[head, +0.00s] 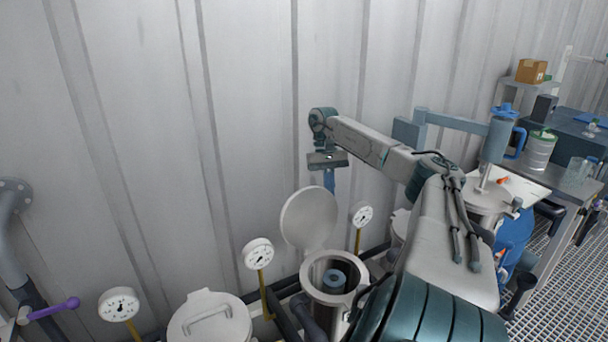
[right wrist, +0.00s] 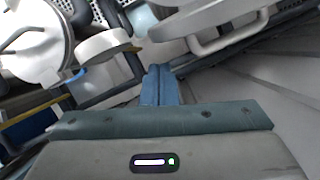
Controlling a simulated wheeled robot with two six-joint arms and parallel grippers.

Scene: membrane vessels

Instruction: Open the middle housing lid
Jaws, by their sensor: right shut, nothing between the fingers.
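The middle housing (head: 312,291) is a round metal vessel at bottom centre of the head view. Its pale round lid (head: 308,218) stands raised and tilted back against the wall side. The mouth is uncovered, and a blue-grey ring-shaped part (head: 333,280) shows inside. My right gripper (head: 329,182) has its blue fingers shut and empty, just above the lid's upper right edge; contact cannot be told. In the right wrist view the closed fingertips (right wrist: 158,72) point toward a pale disc with a handle (right wrist: 225,22), probably this lid. My left gripper is not in view.
Another housing (head: 208,318) with a closed, handled lid stands at left. Gauges on yellow stems (head: 258,253) (head: 361,214) stand close beside the middle housing. A corrugated wall (head: 270,100) is behind. A bench with a can (head: 540,149) is at right.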

